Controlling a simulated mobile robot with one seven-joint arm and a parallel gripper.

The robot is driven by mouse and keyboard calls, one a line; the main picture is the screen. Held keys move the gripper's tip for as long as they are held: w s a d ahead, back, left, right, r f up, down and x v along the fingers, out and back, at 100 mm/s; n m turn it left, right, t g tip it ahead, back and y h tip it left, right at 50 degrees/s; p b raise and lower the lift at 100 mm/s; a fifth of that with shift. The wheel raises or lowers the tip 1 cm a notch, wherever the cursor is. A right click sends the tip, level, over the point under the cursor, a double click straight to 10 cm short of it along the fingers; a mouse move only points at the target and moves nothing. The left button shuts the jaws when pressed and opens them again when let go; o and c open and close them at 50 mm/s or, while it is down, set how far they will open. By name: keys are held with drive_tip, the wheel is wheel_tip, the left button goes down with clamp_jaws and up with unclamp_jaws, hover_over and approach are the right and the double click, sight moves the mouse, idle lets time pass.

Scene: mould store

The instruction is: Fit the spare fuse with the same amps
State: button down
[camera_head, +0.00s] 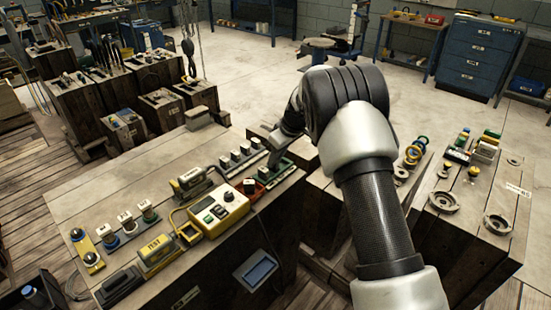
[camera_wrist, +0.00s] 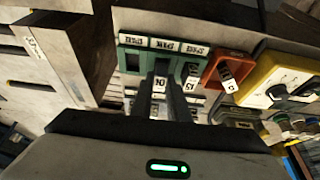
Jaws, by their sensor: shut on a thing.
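My gripper (camera_wrist: 166,98) is shut on a fuse with a white face marked 10 (camera_wrist: 160,84), at the green holder (camera_wrist: 133,56). I cannot tell whether this fuse is seated in the holder or just above it. The green holder has three labelled positions; the left one looks dark and empty, and the right one holds a fuse (camera_wrist: 191,78) whose mark is hard to read. A red holder (camera_wrist: 213,72) beside it carries a fuse (camera_wrist: 229,80) that seems marked 5. In the head view the green holder (camera_head: 283,174) sits below my gripper, and a row of white-topped fuses (camera_head: 235,155) stands behind.
A yellow tester (camera_head: 219,211) stands close to the red holder (camera_head: 254,187). A yellow box marked TEST (camera_head: 157,252) and several round-topped parts (camera_head: 126,220) are further left. Another bench (camera_head: 465,220) with metal rings is at the right.

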drive_tip(key=shift+f+b, duration=0.4)
drive_tip(key=shift+b, duration=0.05)
idle(0.3)
drive_tip(key=c, duration=1.6)
unclamp_jaws()
drive_tip(key=shift+r, duration=0.1)
drive_tip(key=shift+r+p, duration=1.95)
drive_tip(key=shift+r, duration=1.75)
